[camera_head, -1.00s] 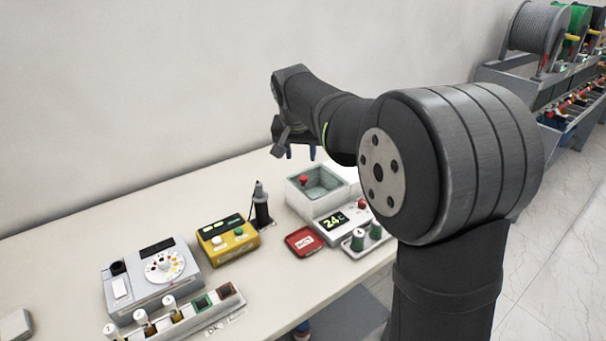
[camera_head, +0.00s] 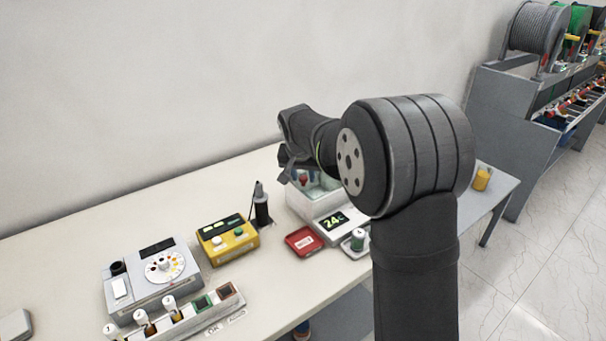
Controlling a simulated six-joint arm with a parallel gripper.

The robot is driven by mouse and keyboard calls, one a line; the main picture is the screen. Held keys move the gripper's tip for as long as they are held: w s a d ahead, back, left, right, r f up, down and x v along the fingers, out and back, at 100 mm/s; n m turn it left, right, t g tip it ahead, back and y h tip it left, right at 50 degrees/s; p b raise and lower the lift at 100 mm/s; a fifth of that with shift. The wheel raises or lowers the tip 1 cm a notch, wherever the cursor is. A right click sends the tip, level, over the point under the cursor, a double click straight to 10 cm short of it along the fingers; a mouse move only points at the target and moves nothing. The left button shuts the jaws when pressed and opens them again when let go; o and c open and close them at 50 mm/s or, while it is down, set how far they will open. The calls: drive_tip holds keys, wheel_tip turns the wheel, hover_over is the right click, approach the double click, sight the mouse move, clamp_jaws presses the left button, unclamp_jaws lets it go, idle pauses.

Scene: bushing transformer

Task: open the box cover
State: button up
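The box (camera_head: 302,205) is a white unit with a 24-degree display (camera_head: 335,221) on its front part. Its clear cover (camera_head: 322,186) lies on top and bears a red knob (camera_head: 303,180). My gripper (camera_head: 303,174) points down just over the cover, with its dark blue fingers spread on either side of the red knob. The fingers look apart; whether they touch the knob cannot be told. My arm hides the right part of the box and cover.
A black pen-like tool in a stand (camera_head: 262,205) and a yellow meter (camera_head: 227,239) stand left of the box. A grey dial device (camera_head: 152,279) is further left. The wall is close behind.

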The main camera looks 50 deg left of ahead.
clamp_jaws()
drive_tip(key=w, duration=1.2)
drive_tip(key=shift+w, duration=0.15)
drive_tip(key=shift+o, duration=1.6)
unclamp_jaws()
drive_tip(key=v, duration=1.7)
drive_tip(key=shift+r, duration=0.25)
drive_tip(key=shift+f, duration=0.1)
